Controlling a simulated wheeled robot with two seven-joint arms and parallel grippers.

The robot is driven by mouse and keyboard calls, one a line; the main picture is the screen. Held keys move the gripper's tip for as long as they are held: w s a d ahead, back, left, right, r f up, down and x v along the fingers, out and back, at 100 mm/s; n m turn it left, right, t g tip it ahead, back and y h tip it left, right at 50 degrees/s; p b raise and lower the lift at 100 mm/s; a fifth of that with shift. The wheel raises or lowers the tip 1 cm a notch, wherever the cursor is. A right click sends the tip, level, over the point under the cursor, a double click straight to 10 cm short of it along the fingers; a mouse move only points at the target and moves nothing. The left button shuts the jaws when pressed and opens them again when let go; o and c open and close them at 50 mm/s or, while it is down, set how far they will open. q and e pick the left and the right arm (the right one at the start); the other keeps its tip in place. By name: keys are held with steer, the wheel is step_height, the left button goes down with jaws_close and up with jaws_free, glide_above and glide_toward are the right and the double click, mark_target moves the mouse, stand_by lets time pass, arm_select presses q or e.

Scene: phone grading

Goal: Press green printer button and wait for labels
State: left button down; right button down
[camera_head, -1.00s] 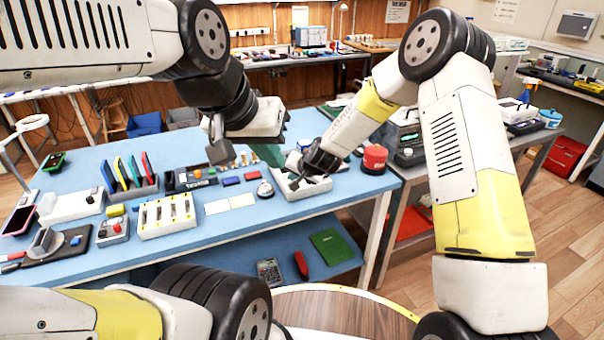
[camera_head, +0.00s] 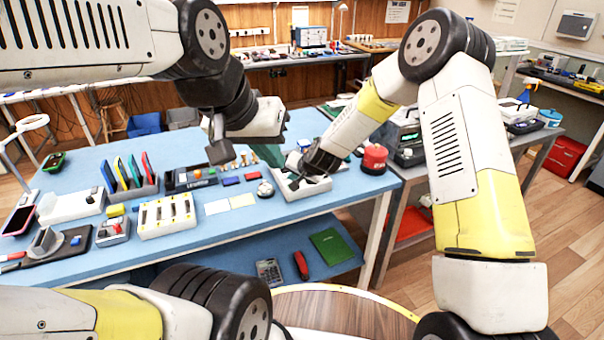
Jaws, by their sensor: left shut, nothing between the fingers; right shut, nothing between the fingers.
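I cannot pick out a green printer button for certain. A dark boxy device (camera_head: 190,179) with a small orange part lies on the blue bench. Another dark device with a green-lit display (camera_head: 408,138) stands on the side table at right, partly behind my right arm. My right gripper (camera_head: 296,183) is shut and empty, low over a white tray (camera_head: 307,191), its tips hard to make out.
The bench's front strip is clear.

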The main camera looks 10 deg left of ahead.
steer(key=shift+f, duration=0.4)
steer(key=shift+f, duration=0.5)
stand_by(1.0)
steer(key=shift+r, duration=0.9)
steer(key=shift+r, duration=2.5)
